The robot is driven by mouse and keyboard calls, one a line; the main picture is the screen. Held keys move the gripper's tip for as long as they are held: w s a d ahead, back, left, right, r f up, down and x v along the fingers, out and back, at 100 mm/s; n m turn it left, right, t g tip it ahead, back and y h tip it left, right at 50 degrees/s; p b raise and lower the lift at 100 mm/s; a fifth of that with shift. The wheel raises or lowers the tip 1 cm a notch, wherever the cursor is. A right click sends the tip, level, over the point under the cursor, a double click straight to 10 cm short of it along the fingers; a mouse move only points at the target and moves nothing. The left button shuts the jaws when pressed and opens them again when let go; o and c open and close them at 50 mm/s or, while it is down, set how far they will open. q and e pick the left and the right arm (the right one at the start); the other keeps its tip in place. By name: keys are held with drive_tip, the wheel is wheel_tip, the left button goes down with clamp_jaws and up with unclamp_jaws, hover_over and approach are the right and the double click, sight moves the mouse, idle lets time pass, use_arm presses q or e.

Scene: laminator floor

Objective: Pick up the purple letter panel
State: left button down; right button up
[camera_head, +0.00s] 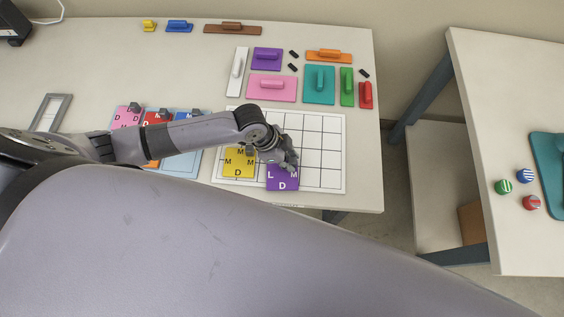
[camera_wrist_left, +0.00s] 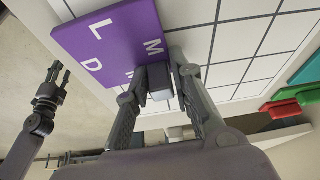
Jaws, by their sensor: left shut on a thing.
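The purple letter panel (camera_head: 283,183) is at the lower edge of the white grid board (camera_head: 328,180). It bears white letters, L, M and D among them. In the left wrist view the panel (camera_wrist_left: 115,45) has a small grey handle (camera_wrist_left: 160,83) at its edge. My left gripper (camera_head: 286,164) is shut on this handle; its fingers (camera_wrist_left: 166,78) stand on both sides of it. I cannot tell whether the panel touches the board. My right gripper (camera_wrist_left: 58,75) shows in the left wrist view, with its two fingers apart and nothing between them.
A yellow letter panel (camera_head: 238,170) lies close left of the purple one. Pink (camera_head: 127,116), red and blue letter panels are farther left, partly behind my arm. Handled blocks, including a teal one (camera_head: 319,92), line the back. The grid's right side is clear.

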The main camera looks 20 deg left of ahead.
use_arm(q)
drive_tip(key=shift+s+a+f, duration=0.15)
drive_tip(key=shift+s+f, duration=0.35)
drive_tip(key=shift+s, duration=0.1)
wheel_tip(320, 180, up, 20)
drive_tip(key=r+b, duration=0.1)
drive_tip(key=b, duration=0.1)
drive_tip(key=w+a+r+n+t+y+b, duration=0.2)
drive_tip(key=w+a+n, duration=0.5)
drive_tip(key=n, duration=0.7)
drive_tip(key=shift+w+a+r+t+y+b, duration=0.2)
drive_tip(key=shift+w+r+t+y+b, duration=0.35)
drive_tip(key=shift+y+b, duration=0.8)
drive_tip(key=shift+r+g+h, duration=0.15)
drive_tip(key=shift+g+h, duration=0.1)
